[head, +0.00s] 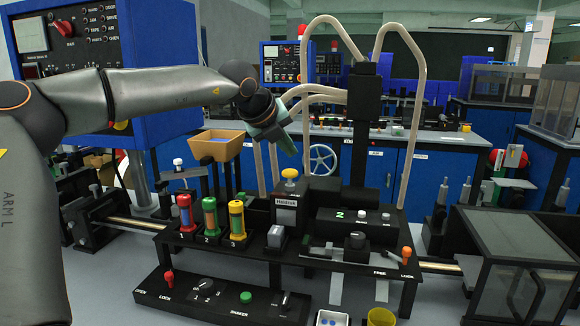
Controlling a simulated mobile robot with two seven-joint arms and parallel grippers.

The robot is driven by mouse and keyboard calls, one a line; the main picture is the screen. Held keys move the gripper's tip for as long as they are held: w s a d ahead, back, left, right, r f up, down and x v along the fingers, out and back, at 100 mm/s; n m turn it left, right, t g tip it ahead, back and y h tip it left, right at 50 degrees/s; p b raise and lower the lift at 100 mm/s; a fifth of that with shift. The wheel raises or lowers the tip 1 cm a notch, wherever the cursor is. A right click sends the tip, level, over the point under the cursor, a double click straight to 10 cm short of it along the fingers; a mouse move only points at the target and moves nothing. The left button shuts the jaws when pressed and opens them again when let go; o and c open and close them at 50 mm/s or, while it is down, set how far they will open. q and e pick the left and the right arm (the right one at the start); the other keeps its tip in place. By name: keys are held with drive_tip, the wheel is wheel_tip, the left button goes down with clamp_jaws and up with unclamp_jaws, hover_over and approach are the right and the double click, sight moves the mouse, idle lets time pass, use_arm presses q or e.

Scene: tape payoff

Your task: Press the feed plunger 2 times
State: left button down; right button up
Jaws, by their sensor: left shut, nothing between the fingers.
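A yellow mushroom-shaped knob (290,174) stands on top of a black unit in the middle of the bench. It looks like the feed plunger, though its label is too small to read surely. It appears raised above the unit. My left gripper (290,150) comes in from the upper left, pointing down and to the right. Its fingers are shut and empty, just above the knob, with a visible gap between them. My right gripper is out of view.
Red, green and yellow canisters (210,216) stand left of the unit. A black post (363,120) with pale hoses rises to its right. A tan hopper (215,146) is at the left. A control panel (220,298) with a green button and levers lies in front.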

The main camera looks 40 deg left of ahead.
sight(288, 172)
use_arm(q)
wheel_tip(288, 172, up, 4)
drive_tip(key=shift+f+p, duration=0.25)
drive_tip(key=shift+p, duration=0.7)
drive_tip(key=shift+f, duration=0.1)
